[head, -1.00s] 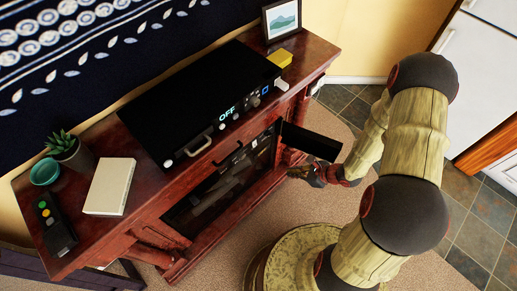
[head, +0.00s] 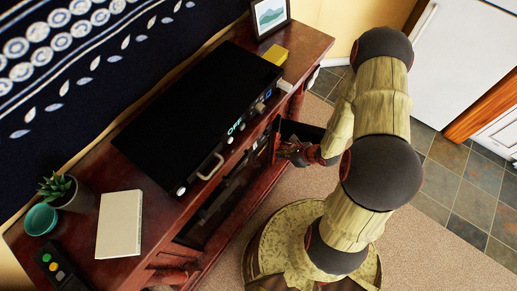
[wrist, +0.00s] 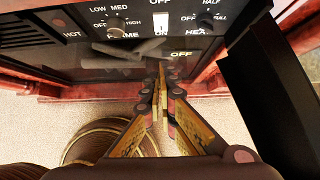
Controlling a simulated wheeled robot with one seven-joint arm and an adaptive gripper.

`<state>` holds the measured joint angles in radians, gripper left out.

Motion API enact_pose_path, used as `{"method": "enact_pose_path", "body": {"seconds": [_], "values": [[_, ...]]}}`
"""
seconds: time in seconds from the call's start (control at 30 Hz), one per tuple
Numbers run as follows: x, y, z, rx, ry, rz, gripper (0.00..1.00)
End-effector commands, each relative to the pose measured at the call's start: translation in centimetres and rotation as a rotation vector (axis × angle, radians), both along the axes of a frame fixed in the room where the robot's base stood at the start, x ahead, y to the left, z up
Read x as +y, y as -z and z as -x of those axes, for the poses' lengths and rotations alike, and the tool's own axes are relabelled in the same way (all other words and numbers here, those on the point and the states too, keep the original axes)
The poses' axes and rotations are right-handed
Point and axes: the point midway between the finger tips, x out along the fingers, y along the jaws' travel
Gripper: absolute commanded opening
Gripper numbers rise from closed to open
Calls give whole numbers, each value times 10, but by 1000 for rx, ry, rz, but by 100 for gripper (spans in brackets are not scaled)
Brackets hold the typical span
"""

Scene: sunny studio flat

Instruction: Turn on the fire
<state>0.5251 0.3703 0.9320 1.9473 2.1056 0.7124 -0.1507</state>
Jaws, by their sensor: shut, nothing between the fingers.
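The fire is set in a dark red wooden surround (head: 312,50). In the wrist view its black control panel (wrist: 75,48) spans the top, with a flame knob (wrist: 116,22) marked low, med and high, a white switch (wrist: 157,24) between off and on, and a heat knob (wrist: 208,23) partly cut by the edge. In the head view my gripper (head: 289,152) is at the front of the surround.
A black flap (wrist: 262,85) stands open right of my gripper, close to it. On the surround's top are a black device (head: 195,105) showing OFF, a white book (head: 120,223), a plant (head: 66,192), a teal bowl (head: 40,219), a black remote (head: 58,264) and a picture frame (head: 270,17).

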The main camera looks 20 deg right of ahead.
Motion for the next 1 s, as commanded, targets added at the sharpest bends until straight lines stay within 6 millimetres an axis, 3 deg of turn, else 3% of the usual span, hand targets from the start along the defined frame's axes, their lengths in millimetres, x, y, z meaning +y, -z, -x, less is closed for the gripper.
{"method": "enact_pose_path", "body": {"seconds": [0.2,0.37,0.8,1.0], "values": [[1,2,-1,0,-1,0,0],[7,15,-8,0,-3,0,0],[38,82,-50,0,-4,0,0],[53,83,-72,-1,-3,0,0]]}}
